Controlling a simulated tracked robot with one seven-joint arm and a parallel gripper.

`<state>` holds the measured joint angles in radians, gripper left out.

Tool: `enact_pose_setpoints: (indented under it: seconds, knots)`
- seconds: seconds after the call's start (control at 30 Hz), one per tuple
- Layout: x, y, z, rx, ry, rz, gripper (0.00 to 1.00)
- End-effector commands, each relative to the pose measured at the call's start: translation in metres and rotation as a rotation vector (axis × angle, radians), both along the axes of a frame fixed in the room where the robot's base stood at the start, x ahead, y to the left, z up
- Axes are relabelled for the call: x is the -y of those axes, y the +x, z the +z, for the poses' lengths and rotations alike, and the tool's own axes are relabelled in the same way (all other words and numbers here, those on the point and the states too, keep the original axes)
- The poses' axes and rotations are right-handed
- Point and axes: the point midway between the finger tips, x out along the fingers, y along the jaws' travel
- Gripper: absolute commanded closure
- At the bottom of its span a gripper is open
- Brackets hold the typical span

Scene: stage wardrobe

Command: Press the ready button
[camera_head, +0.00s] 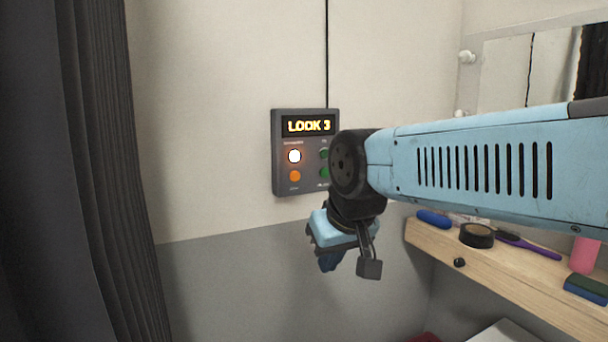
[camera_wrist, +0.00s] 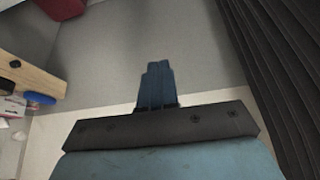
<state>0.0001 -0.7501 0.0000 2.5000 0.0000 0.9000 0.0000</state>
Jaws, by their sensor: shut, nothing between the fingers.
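A dark grey wall panel (camera_head: 282,180) hangs on the wall in the head view, with a lit display (camera_head: 309,125) reading "LOOK 3". Below the display are a glowing white button (camera_head: 294,156) and an orange button (camera_head: 295,176) on the left. Two green buttons (camera_head: 324,155) on the right are partly covered by my arm. The small labels are too blurred to read, so I cannot tell which button is the ready one. My gripper (camera_head: 328,262) hangs below and right of the panel, apart from it. In the wrist view its blue fingers (camera_wrist: 156,85) are shut and empty; the panel is out of sight.
A wooden shelf (camera_head: 500,275) at the right holds a black roll (camera_head: 476,235), a blue brush (camera_head: 434,219), a purple item (camera_head: 528,246) and a pink bottle (camera_head: 584,254). A dark curtain (camera_head: 100,170) hangs at the left. The wall between curtain and panel is clear.

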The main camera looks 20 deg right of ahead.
Motion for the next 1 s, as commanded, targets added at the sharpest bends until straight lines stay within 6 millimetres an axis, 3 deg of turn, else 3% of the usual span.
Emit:
enact_pose_setpoints:
  seconds: [0.23,0.37,0.57,1.0]
  knots:
    - [0.002,0.004,0.002,0.004,-0.005,-0.012,1.00]
    - [0.010,0.024,0.007,0.030,-0.034,-0.067,1.00]
    - [0.043,0.088,0.024,0.119,-0.110,-0.220,1.00]
    - [0.151,0.231,0.039,0.344,-0.165,-0.438,1.00]
